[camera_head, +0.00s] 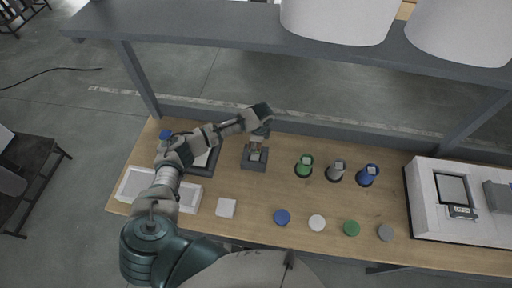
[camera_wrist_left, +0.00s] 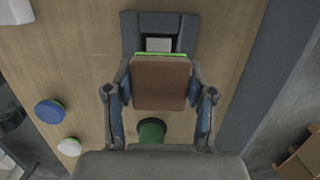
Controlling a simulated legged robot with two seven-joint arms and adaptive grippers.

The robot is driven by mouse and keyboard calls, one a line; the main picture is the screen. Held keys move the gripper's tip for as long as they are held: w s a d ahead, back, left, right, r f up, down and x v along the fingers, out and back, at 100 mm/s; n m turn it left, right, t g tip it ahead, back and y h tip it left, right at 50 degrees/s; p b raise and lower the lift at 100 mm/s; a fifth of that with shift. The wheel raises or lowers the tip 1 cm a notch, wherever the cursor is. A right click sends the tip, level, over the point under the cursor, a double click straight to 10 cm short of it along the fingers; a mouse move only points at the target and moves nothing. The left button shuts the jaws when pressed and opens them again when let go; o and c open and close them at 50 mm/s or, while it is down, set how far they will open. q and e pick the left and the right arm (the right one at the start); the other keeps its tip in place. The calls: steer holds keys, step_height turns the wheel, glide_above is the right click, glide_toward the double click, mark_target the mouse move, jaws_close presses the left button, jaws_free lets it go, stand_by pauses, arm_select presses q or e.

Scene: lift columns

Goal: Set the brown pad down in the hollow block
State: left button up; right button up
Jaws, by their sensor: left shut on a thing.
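My left gripper (camera_head: 257,146) is over the dark grey hollow block (camera_head: 246,163) on the wooden table. In the left wrist view, the gripper (camera_wrist_left: 160,100) is shut on the brown pad (camera_wrist_left: 160,82), one finger at each side. A bright green edge shows along the pad's far side. The hollow block (camera_wrist_left: 130,35) is just beyond the pad in that view, with a pale square (camera_wrist_left: 159,44) inside its opening. The pad hides the block's near part. I cannot tell whether pad and block touch. My right gripper is not in view.
Green (camera_head: 304,167), grey (camera_head: 337,171) and blue (camera_head: 367,176) cylinders stand to the right of the block. Several round discs, including a blue one (camera_head: 282,217), lie along the front. A white square (camera_head: 226,208) lies front left. A white unit (camera_head: 427,211) occupies the right end.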

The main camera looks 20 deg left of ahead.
mark_target(253, 157)
arm_select(q)
steer(key=shift+f+b, duration=1)
steer(key=shift+f, duration=0.35)
steer(key=shift+f+b, duration=0.8)
steer(key=shift+b, duration=0.2)
steer(key=shift+f, duration=0.8)
steer(key=shift+p, duration=0.85)
steer(key=shift+f+p, duration=0.4)
steer(key=shift+f, duration=0.15)
stand_by(0.6)
steer(key=o, duration=1.3)
